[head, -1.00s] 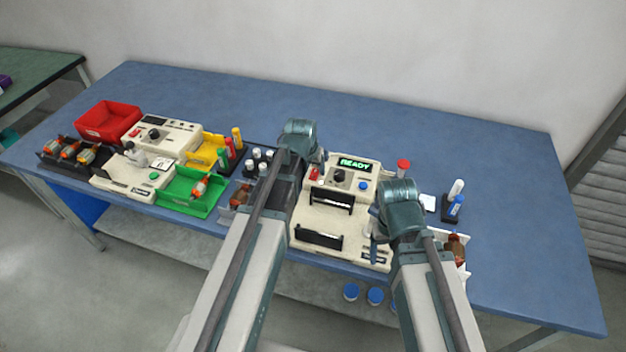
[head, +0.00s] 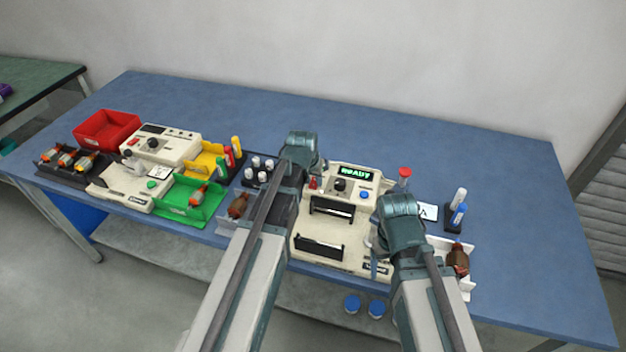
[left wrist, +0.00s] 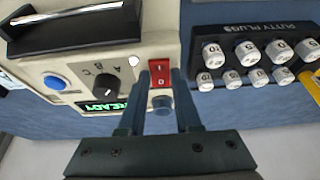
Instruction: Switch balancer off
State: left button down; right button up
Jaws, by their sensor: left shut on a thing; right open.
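The balancer (head: 312,222) is a cream machine on the blue table, in front of my arms. Its display (head: 355,172) is lit green and reads READY. In the left wrist view its red rocker switch (left wrist: 160,73), marked I and O, sits at the panel's edge beside a black A-B-C dial (left wrist: 107,84) and a blue button (left wrist: 56,82). My left gripper (left wrist: 160,82) has a fingertip on each side of the switch and is shut on it. In the head view the left fingers are largely hidden by the wrist. My right gripper (head: 374,258) is open at the balancer's right side.
A putty plugs rack (left wrist: 255,50) stands close beside the switch. Left of it are a green bin (head: 190,212), a yellow bin (head: 205,165) and a red bin (head: 107,130). The table's back is clear.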

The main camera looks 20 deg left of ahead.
pick_arm(q)
jog(key=shift+w+r, duration=0.1)
pick_arm(e)
jog(key=shift+r, duration=0.1)
pick_arm(q)
jog(key=shift+w+r+g+p, duration=0.1)
jog(key=shift+w+g+p, duration=0.15)
jog(key=shift+g+p, duration=0.15)
pick_arm(e)
jog(key=shift+r, duration=0.35)
pick_arm(q)
jog(key=shift+w+g+p, duration=0.15)
jog(key=shift+g+p, duration=0.15)
jog(key=shift+g, duration=0.1)
pick_arm(e)
jog(key=shift+r, duration=0.25)
pick_arm(q)
jog(key=shift+g, duration=0.7)
pick_arm(e)
jog(key=shift+r, duration=0.15)
pick_arm(q)
jog(key=c, duration=0.6)
grip_release()
pick_arm(e)
jog(key=shift+r, duration=0.1)
